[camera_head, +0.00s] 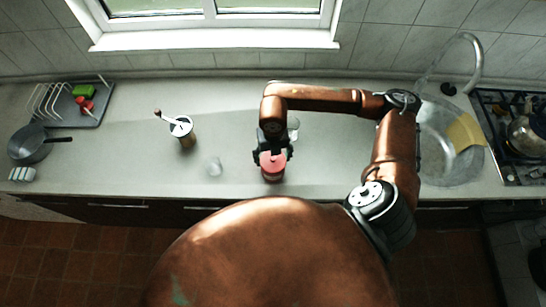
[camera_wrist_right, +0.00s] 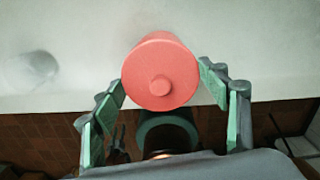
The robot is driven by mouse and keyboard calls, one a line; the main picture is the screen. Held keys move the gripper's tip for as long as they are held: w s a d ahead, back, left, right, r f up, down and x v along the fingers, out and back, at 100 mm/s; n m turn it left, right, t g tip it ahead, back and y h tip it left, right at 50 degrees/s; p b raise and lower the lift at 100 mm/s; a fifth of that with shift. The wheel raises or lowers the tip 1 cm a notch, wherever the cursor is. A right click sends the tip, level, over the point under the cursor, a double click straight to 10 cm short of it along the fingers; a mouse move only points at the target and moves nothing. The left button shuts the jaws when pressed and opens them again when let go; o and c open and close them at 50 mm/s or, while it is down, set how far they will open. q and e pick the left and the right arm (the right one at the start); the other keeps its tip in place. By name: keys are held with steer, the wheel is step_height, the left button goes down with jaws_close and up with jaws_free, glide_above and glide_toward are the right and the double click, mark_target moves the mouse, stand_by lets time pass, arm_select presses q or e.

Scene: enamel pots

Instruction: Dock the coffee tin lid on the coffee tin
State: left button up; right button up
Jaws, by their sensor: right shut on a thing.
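The round red lid (camera_wrist_right: 160,72) with a small knob shows in the right wrist view, between the green-padded fingers of my right gripper (camera_wrist_right: 162,88). In the head view the lid (camera_head: 273,160) is near the counter's front edge, below the right gripper (camera_head: 272,153), which is shut on it. A darker red band shows under its pale top; I cannot tell whether this is the lid's side or a tin beneath it. No coffee tin is clearly identifiable. My left gripper is not in view.
A brown jar (camera_head: 186,138) with a pale top and a handle sticking out stands to the left. A clear glass (camera_head: 214,166) is nearer; another (camera_head: 293,125) is behind the gripper. A dish rack (camera_head: 84,112) and pan (camera_head: 28,148) are far left, the sink (camera_head: 433,165) right.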

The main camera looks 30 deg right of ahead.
mark_target(273, 158)
steer(key=shift+f, duration=0.4)
steer(key=o, duration=0.9)
steer(key=shift+c, duration=0.2)
steer(key=shift+r, duration=0.1)
steer(key=shift+r+p, duration=2.75)
steer(key=shift+r, duration=2.65)
